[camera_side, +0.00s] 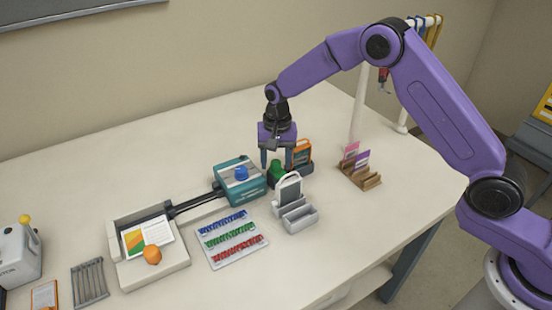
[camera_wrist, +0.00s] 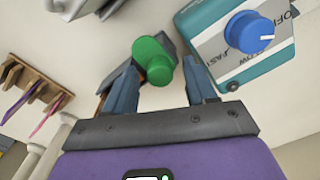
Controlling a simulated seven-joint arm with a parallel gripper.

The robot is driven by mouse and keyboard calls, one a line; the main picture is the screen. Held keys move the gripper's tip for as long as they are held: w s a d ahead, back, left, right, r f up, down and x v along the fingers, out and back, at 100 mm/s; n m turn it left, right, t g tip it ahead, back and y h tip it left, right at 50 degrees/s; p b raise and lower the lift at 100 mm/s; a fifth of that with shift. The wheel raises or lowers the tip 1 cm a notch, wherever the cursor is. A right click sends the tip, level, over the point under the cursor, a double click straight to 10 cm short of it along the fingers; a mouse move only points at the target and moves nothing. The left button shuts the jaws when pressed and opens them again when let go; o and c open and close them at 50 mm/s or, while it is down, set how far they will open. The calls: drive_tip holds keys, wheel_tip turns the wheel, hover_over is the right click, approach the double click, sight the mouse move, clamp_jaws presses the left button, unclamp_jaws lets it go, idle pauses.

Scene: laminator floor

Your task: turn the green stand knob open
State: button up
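My gripper (camera_side: 277,163) points down over the stand. In the wrist view my gripper (camera_wrist: 162,68) has its two fingers spread apart, with the knob between their tips, nearer the left finger. No firm contact is visible. The knob's turn position cannot be read.
The teal laminator (camera_side: 238,186) with its blue knob (camera_wrist: 247,32) stands close to the right finger in the wrist view. An orange-framed item (camera_side: 302,154), a pale holder (camera_side: 299,219) and a wooden card rack (camera_side: 359,172) are near. The table behind is clear.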

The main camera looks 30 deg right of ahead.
sight(278, 164)
wheel_tip(278, 164, up, 18)
drive_tip(key=shift+s+d+f, duration=0.15)
drive_tip(key=shift+d+f, duration=0.05)
drive_tip(key=shift+f, duration=0.05)
idle(0.3)
idle(0.4)
drive_tip(key=s+d+n, duration=0.2)
drive_tip(key=s+n, duration=0.7)
drive_tip(key=s, duration=1)
drive_tip(key=s+d+f+n, duration=0.1)
drive_tip(key=s+d+n, duration=0.3)
drive_tip(key=s, duration=0.6)
drive_tip(key=s+d+f+n, duration=0.2)
drive_tip(key=s+d+n, duration=0.3)
drive_tip(key=s, duration=0.5)
drive_tip(key=d, duration=0.2)
drive_tip(key=shift+s+d+f, duration=0.2)
drive_tip(key=shift+d+f, duration=0.1)
